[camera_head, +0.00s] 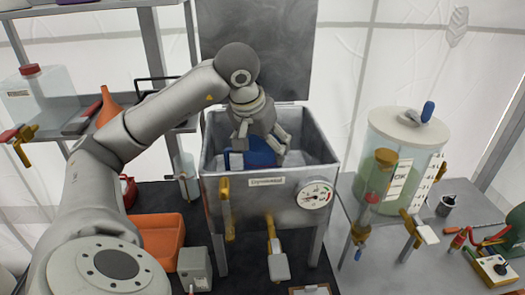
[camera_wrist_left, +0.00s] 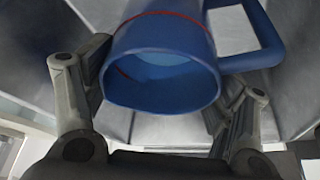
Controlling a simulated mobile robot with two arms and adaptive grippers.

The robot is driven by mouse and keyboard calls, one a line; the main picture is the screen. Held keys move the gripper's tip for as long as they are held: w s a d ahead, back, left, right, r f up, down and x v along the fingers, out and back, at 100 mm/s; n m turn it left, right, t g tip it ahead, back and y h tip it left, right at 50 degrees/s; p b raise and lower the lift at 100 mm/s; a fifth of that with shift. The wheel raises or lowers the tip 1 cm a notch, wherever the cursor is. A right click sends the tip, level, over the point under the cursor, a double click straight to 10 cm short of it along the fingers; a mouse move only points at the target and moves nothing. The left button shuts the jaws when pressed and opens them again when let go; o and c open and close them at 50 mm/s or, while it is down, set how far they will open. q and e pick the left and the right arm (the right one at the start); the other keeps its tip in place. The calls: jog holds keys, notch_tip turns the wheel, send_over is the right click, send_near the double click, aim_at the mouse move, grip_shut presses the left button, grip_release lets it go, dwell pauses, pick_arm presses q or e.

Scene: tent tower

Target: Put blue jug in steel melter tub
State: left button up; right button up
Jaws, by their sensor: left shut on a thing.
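The steel melter tub (camera_head: 322,177) is a square metal box with its lid raised behind it and a dial on its front. The blue jug (camera_head: 262,153) is inside the tub's opening, partly hidden by the front wall and my gripper. My left gripper (camera_head: 260,150) reaches down into the opening and is shut on the jug. In the left wrist view the jug (camera_wrist_left: 160,50) sits between the fingers, its round mouth toward the camera and its handle to the right. I cannot tell whether the jug touches the tub floor. My right gripper is not in view.
A shelf (camera_head: 70,107) with an orange funnel (camera_head: 108,106) and a clear container is at the left. An orange bin (camera_head: 160,238) is below. A clear tank (camera_head: 402,150) with green contents stands on the right table (camera_head: 395,265), with tools beyond it.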

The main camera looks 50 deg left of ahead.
pick_arm(q)
jog(key=shift+f, duration=0.55)
jog(key=shift+f, duration=0.1)
jog(key=o, duration=2)
